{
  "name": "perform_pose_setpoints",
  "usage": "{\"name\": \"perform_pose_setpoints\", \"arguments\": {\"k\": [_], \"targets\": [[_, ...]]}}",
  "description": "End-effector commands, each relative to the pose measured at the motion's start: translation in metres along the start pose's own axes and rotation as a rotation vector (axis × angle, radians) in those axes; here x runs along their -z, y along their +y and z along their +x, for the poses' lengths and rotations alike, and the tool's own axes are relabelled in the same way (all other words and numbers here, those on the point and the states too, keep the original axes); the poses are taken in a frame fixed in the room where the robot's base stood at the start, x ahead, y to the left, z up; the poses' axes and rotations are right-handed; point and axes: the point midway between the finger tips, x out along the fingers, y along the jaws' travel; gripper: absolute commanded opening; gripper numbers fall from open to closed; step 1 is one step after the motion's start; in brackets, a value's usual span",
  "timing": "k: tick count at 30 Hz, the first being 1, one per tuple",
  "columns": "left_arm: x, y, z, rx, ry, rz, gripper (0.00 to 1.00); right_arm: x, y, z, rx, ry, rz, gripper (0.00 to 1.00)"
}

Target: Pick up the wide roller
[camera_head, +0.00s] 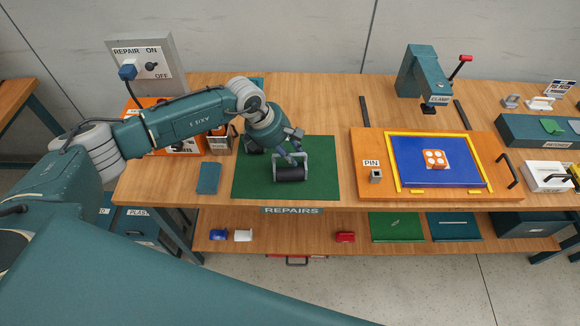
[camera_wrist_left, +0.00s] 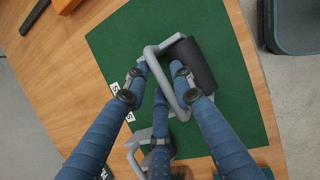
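The wide roller (camera_head: 291,174), a black cylinder in a grey metal frame, lies on the green repairs mat (camera_head: 323,188). In the left wrist view, the black roller (camera_wrist_left: 194,64) is just beyond my fingertips. My left gripper (camera_head: 292,157) is low over the roller. In the left wrist view, my left gripper (camera_wrist_left: 160,70) has its fingers spread, with the grey frame bar between them and green mat showing in the gap. Whether a finger touches the frame is unclear. My right gripper is out of view.
A teal block (camera_head: 208,178) lies left of the mat. An orange board (camera_head: 378,150) with a pin holder (camera_head: 376,176) stands to the right. The mat's right part is clear.

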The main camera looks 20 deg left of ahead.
Motion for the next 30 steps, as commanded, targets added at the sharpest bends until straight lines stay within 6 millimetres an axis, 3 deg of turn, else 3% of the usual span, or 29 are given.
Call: {"name": "perform_pose_setpoints", "arguments": {"k": [8, 12, 25, 30], "targets": [[0.001, 0.000, 0.004, -0.001, 0.000, 0.000, 0.24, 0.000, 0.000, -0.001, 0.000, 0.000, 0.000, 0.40], [0.001, 0.000, 0.004, -0.001, 0.000, 0.000, 0.00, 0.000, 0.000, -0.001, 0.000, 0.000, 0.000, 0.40], [-0.001, 0.001, 0.002, -0.002, -0.002, 0.000, 0.00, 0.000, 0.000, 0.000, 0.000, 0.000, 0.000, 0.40], [-0.006, 0.003, -0.007, -0.004, -0.005, 0.002, 0.00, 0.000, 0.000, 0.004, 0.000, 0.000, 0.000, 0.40]]}}
